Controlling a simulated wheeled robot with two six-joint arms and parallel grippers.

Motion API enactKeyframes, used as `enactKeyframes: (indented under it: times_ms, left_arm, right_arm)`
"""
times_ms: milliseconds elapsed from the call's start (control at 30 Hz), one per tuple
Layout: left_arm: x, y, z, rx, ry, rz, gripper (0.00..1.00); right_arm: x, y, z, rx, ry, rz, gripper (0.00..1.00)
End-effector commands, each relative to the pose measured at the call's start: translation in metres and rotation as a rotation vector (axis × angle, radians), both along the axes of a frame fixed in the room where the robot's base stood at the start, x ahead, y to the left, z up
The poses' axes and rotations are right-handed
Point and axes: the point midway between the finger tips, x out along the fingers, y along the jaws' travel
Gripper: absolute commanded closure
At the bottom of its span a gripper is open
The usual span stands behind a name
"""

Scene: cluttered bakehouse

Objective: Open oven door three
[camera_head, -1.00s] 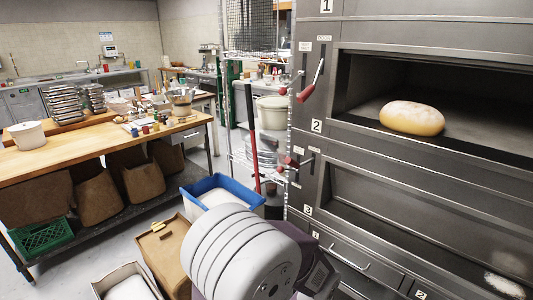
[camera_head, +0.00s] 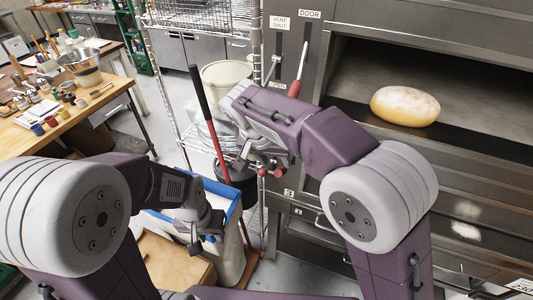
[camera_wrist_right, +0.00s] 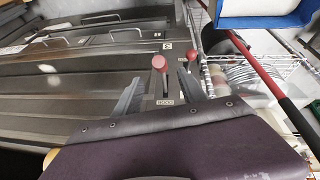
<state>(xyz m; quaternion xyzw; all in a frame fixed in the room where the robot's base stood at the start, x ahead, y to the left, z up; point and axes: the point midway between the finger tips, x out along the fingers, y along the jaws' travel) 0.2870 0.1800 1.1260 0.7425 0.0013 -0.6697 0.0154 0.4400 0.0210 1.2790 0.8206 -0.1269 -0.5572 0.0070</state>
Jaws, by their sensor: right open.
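Oven door three (camera_head: 475,190) is the dark panel below the open deck and looks shut. Its red-knobbed door lever (camera_wrist_right: 158,64) stands by the plate marked 3 in the right wrist view. My right gripper (camera_wrist_right: 160,80) is open, with a finger on either side of this lever. Contact cannot be told. In the head view my right gripper (camera_head: 255,160) points down at the oven's left edge, and its own wrist hides much of it. My left gripper (camera_head: 204,236) hangs in front of the blue tub, apart from the oven; its jaw state is unclear.
A second red knob (camera_wrist_right: 193,54) is close beside the lever. The upper door lever (camera_head: 294,88) is above my right wrist. A loaf (camera_head: 405,105) lies in the open deck. A red-and-black pole (camera_head: 210,125), wire rack (camera_head: 160,80) and blue tub (camera_head: 232,212) crowd the left.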

Motion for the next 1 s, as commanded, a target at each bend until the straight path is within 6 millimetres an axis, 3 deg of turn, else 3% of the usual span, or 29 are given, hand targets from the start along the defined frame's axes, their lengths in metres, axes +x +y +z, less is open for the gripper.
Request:
enactKeyframes:
  times_ms: [100, 267, 500, 700, 1000]
  left_arm:
    - [0.000, 0.000, 0.004, 0.000, 0.000, 0.000, 0.64]
    - [0.000, 0.000, 0.005, 0.000, 0.000, 0.000, 0.64]
    - [0.000, 0.000, 0.018, 0.000, 0.000, 0.000, 0.64]
    - [0.000, 0.000, 0.024, 0.000, 0.000, 0.000, 0.64]
    - [0.000, 0.000, 0.024, 0.000, 0.000, 0.000, 0.64]
  right_arm:
    - [-0.004, 0.006, 0.003, 0.000, 0.001, 0.017, 0.51]
    - [0.000, 0.002, -0.007, -0.003, 0.004, 0.014, 0.51]
    - [0.017, -0.009, -0.051, -0.005, 0.006, 0.013, 0.51]
    - [0.027, -0.014, -0.076, -0.002, 0.003, 0.014, 0.51]
    - [0.029, -0.014, -0.081, 0.000, 0.001, 0.014, 0.51]
